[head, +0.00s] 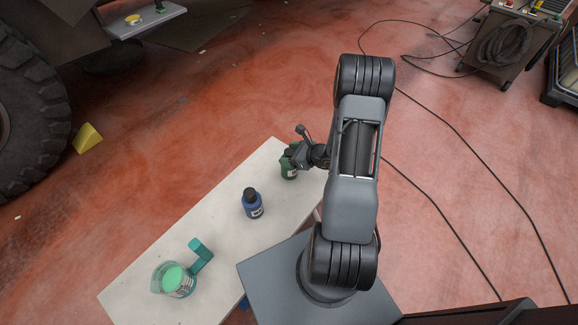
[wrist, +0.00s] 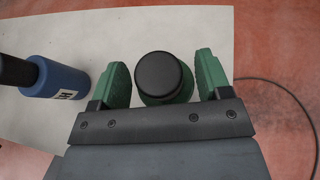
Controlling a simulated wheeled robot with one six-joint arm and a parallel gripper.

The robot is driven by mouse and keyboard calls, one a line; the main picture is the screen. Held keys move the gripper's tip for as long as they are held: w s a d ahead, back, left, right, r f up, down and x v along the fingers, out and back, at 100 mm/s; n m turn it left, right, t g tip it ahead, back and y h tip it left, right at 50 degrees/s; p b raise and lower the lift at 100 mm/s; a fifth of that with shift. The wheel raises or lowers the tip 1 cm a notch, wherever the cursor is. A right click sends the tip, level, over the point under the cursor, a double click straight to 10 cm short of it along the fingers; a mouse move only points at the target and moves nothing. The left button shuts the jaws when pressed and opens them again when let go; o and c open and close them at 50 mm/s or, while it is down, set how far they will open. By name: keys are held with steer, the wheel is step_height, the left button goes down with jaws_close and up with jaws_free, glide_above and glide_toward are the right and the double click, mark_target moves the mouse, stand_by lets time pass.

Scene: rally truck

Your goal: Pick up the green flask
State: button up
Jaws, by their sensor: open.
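The green flask (head: 288,170) with a dark cap stands upright near the far end of the pale table (head: 170,246). In the wrist view the flask (wrist: 163,79) is seen from above, its round black cap facing the camera. My gripper (wrist: 163,80) is open, with one green-padded finger on each side of the flask. A small gap shows at each finger, the right one narrower. In the head view my gripper (head: 299,155) is at the flask and partly covers it.
A blue bottle (head: 253,204) with a black cap stands nearby; it also shows in the wrist view (wrist: 62,80). Cables cross the red floor on the right.

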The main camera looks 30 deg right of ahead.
steer(key=shift+w, duration=0.1)
steer(key=shift+f, duration=0.1)
jaws_close()
stand_by(0.6)
